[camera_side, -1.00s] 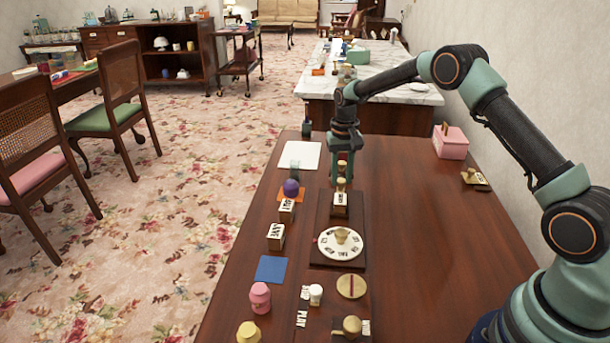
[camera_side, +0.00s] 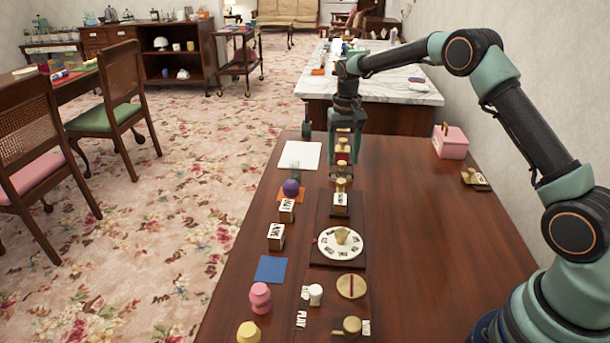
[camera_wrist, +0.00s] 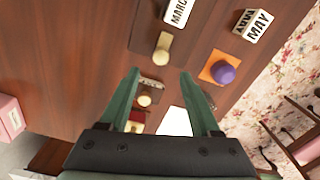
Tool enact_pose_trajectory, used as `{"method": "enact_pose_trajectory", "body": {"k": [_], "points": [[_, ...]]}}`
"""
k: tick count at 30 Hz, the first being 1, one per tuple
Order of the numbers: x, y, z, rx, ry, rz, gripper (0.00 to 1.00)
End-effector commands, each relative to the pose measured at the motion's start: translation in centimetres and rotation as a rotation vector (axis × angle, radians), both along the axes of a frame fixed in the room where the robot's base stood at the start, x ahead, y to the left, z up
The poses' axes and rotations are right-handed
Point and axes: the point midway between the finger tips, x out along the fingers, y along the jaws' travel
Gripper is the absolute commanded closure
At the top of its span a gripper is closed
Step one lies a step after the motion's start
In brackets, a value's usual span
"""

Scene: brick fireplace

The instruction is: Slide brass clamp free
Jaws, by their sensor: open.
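My gripper (camera_side: 344,150) is open and empty above the far end of the dark board, its fingers pointing down. In the wrist view my gripper (camera_wrist: 160,73) shows two green fingers spread apart. A brass knob-like piece (camera_wrist: 162,48) stands just beyond the fingertips, by the MARCH block (camera_wrist: 178,10). It also shows in the side view (camera_side: 341,184). A second small round brass piece (camera_wrist: 144,99) is seen between the fingers, with a red and gold piece (camera_wrist: 136,121) behind it. I cannot tell which brass part is the clamp.
A white dial (camera_side: 340,243) sits on the dark board. Left of it are a purple knob (camera_side: 291,187) on an orange square, month blocks (camera_side: 276,236) and a blue square (camera_side: 271,269). A pink box (camera_side: 450,141) stands at right. The table's right middle is clear.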

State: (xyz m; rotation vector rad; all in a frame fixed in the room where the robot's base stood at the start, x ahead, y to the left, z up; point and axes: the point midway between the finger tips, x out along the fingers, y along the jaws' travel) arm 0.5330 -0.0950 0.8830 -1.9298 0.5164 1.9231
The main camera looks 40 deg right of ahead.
Motion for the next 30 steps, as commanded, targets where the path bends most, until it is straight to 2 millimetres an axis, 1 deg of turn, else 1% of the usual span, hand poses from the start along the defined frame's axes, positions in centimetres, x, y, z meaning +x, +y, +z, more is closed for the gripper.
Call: {"method": "enact_pose_trajectory", "body": {"k": [1, 3, 6, 9, 14, 25, 28, 30], "points": [[0.1, 0.0, 1.2, -0.001, -0.005, 0.0, 0.36], [0.1, -0.1, 2.5, -0.001, -0.005, -0.001, 0.36], [0.0, -0.1, 4.1, -0.001, -0.003, -0.001, 0.36], [0.0, -0.1, 5.2, 0.0, -0.002, -0.001, 0.36], [0.0, -0.1, 6.1, 0.0, -0.002, -0.001, 0.36], [-0.1, 0.0, 6.4, 0.0, -0.004, 0.002, 0.36], [-0.5, 0.4, 7.5, -0.004, -0.021, 0.02, 0.36], [-1.2, 1.0, 8.9, -0.008, -0.042, 0.04, 0.36]]}}
